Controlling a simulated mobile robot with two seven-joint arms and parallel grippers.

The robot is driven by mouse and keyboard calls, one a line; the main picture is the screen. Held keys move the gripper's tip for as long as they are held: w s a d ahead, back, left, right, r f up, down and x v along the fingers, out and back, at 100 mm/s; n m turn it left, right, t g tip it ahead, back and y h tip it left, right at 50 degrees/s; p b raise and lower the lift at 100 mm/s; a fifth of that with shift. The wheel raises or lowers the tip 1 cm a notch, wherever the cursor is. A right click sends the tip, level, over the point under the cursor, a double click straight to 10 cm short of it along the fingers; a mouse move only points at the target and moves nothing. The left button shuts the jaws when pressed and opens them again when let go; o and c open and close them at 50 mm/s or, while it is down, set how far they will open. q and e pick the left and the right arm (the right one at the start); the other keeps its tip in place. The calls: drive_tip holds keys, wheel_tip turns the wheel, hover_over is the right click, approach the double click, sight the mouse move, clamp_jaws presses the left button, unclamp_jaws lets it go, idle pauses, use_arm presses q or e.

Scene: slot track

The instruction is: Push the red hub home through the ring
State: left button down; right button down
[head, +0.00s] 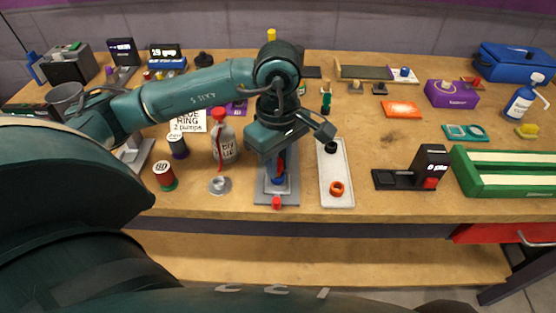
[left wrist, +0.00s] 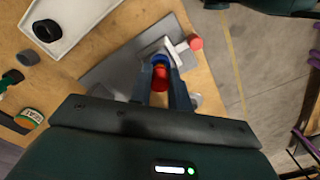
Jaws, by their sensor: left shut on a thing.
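My left gripper (head: 279,168) points down over a grey base plate (head: 262,198) near the table's front edge. In the left wrist view its two fingers (left wrist: 162,86) are shut on a red piece (left wrist: 160,76), which looks like the red hub. A blue ring (left wrist: 160,59) sits just beyond the hub, against a pale block on the plate. I cannot tell how far the hub is inside the ring. The blue ring also shows low between the fingers in the head view (head: 278,180). A separate red knob (head: 277,203) sticks out at the plate's front end.
A white tray (head: 338,170) right of the plate holds an orange ring (head: 337,188) and a black ring (head: 331,147). A glue bottle (head: 223,142) and a small grey dish (head: 220,185) stand to the left. The table's front edge is close.

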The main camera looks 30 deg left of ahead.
use_arm(q)
drive_tip(key=shift+r+p, duration=0.6)
drive_tip(key=shift+r, duration=0.55)
use_arm(e)
drive_tip(key=shift+s+a+r, duration=0.15)
drive_tip(key=shift+s+r, duration=0.2)
drive_tip(key=shift+r, duration=0.2)
drive_tip(key=shift+w, duration=0.1)
